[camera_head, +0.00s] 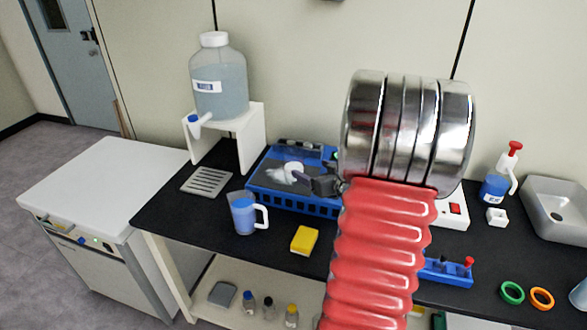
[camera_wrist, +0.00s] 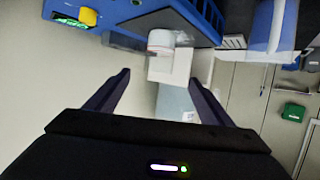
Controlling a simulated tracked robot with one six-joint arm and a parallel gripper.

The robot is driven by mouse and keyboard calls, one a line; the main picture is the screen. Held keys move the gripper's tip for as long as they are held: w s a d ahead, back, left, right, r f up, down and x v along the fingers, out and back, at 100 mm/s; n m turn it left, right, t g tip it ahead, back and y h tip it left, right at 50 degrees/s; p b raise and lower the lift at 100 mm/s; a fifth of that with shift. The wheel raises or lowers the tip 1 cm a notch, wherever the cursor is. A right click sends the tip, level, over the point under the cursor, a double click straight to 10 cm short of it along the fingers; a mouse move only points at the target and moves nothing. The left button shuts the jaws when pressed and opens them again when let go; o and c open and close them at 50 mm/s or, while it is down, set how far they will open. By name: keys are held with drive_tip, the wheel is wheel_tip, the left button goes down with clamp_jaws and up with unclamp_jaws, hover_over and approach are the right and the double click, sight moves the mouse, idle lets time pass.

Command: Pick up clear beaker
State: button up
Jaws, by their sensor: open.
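A small clear-to-white beaker-like vessel (camera_head: 292,172) is at the blue rack-like tray (camera_head: 262,199). It shows in the wrist view as a pale cylinder with a reddish rim (camera_wrist: 160,39), beyond my fingertips. I cannot tell whether it is the named clear beaker. A clear handled jug with blue liquid (camera_head: 243,216) stands upright left of the tray; it seems to show at the wrist view's upper right (camera_wrist: 272,25). My gripper (camera_head: 308,183) is close to the pale vessel's right side. In the wrist view my gripper (camera_wrist: 159,77) is open, with nothing between its fingers.
A large bottle (camera_head: 220,90) stands on a white stand (camera_head: 253,140) behind. A yellow block (camera_head: 304,240) lies in front of the tray. A white device with a red switch (camera_head: 452,210) is partly behind my arm. Bare black bench lies around the jug.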

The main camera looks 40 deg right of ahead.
drive_tip(key=shift+w, duration=0.1)
approach(290, 157)
drive_tip(key=shift+w+d+f, duration=0.15)
drive_tip(key=shift+w+f, duration=0.45)
drive_tip(key=shift+w, duration=0.25)
drive_tip(key=shift+x, duration=2.6)
drive_tip(key=shift+d, duration=0.1)
drive_tip(key=shift+s, duration=0.1)
drive_tip(key=c, duration=1.3)
drive_tip(key=shift+r, duration=0.25)
